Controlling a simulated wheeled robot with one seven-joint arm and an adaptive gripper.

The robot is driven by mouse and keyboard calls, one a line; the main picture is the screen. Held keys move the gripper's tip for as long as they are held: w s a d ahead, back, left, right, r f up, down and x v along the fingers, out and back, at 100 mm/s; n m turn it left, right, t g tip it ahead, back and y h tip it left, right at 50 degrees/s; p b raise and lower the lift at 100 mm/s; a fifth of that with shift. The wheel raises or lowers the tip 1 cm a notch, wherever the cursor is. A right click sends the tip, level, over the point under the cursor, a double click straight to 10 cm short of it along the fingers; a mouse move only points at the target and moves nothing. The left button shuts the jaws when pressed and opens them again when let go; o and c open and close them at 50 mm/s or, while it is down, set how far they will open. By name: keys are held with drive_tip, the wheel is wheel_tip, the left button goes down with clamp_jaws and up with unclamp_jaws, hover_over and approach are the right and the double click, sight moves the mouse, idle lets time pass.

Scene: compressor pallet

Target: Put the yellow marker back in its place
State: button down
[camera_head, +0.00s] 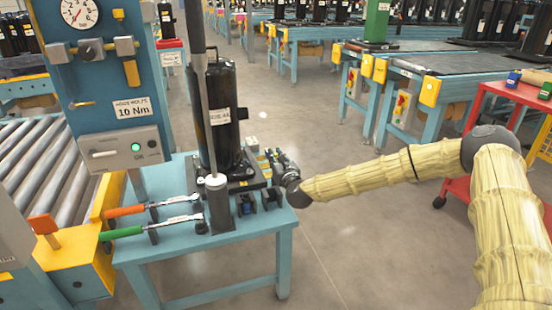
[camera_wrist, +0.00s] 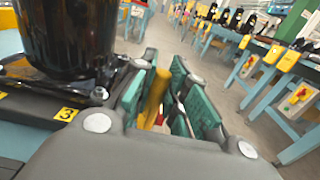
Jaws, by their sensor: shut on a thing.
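The yellow marker (camera_wrist: 154,98) shows in the wrist view between the green pads of my gripper (camera_wrist: 163,80), standing at a slight tilt. My gripper is shut on it. In the head view my gripper (camera_head: 270,160) is at the right edge of the blue table, just right of the black compressor (camera_head: 222,118). The marker is too small to tell apart there. The marker's lower end is hidden in the wrist view by my gripper's body. I cannot tell which spot is its place.
The compressor stands on a dark base plate with a yellow "3" label (camera_wrist: 66,114), close left of my gripper. A red cart (camera_head: 510,95) stands at the right. The floor between is clear.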

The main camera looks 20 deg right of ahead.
drive_tip(key=shift+f+b, duration=0.7)
drive_tip(key=shift+f, duration=0.1)
drive_tip(key=c, duration=1.3)
unclamp_jaws()
drive_tip(key=shift+c, duration=0.2)
drive_tip(key=s, duration=1.2)
drive_tip(key=shift+d, duration=0.2)
